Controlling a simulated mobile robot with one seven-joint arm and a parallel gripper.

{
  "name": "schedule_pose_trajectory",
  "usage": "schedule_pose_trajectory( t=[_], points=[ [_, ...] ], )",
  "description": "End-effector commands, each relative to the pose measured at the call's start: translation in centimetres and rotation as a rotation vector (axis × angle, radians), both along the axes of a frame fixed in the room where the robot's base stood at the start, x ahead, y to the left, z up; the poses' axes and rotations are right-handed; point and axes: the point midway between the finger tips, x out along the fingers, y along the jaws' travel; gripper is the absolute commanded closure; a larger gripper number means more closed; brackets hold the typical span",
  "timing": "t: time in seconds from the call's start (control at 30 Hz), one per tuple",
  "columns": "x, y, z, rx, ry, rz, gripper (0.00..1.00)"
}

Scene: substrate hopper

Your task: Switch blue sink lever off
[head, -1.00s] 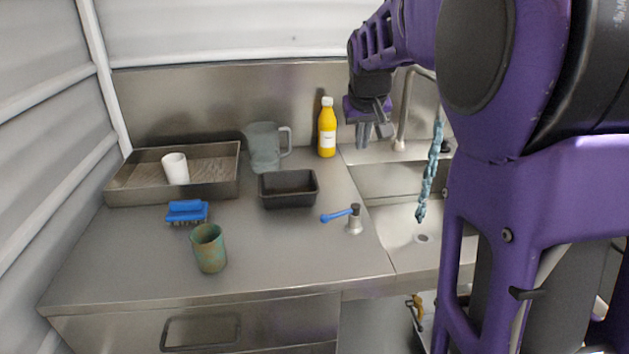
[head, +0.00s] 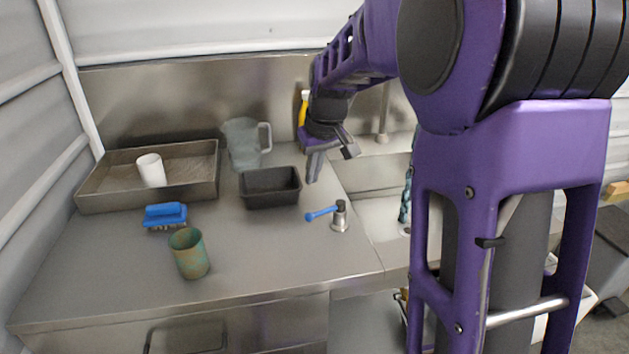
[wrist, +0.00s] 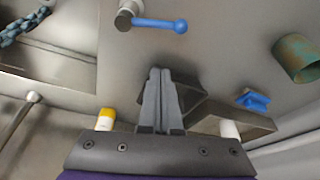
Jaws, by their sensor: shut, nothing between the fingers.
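The blue lever (head: 320,213) sticks out to the left from a small metal post (head: 340,217) with a dark top, standing on the counter near the sink's left edge. In the wrist view the blue lever (wrist: 160,25) lies near the top, beyond my fingertips, pointing right from its post (wrist: 127,12). My gripper (head: 311,180) is shut and empty. It hangs above the counter, behind the lever and apart from it. In the wrist view the closed fingers of my gripper (wrist: 158,75) point up toward the lever, with a gap between.
A dark bin (head: 270,188) stands left of my gripper, with a grey jug (head: 243,143) behind it. A yellow bottle (head: 303,110) is partly hidden by my gripper. A tray (head: 100,195), blue brush (head: 165,214) and green-brown cup (head: 190,256) are further left. The front counter is clear.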

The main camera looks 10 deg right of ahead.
Motion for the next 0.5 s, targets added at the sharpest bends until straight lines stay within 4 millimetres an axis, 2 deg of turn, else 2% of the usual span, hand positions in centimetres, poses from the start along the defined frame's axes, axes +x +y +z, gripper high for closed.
schedule_pose_trajectory(
  t=[0.1,0.37,0.5],
  points=[
    [0.6,0.3,-2.8,0.0,0.006,0.001,1.0],
    [2.3,0.8,-8.1,-0.001,0.004,0.001,1.0],
    [0.4,0.1,-7.2,-0.001,-0.002,-0.003,1.0]
  ],
)
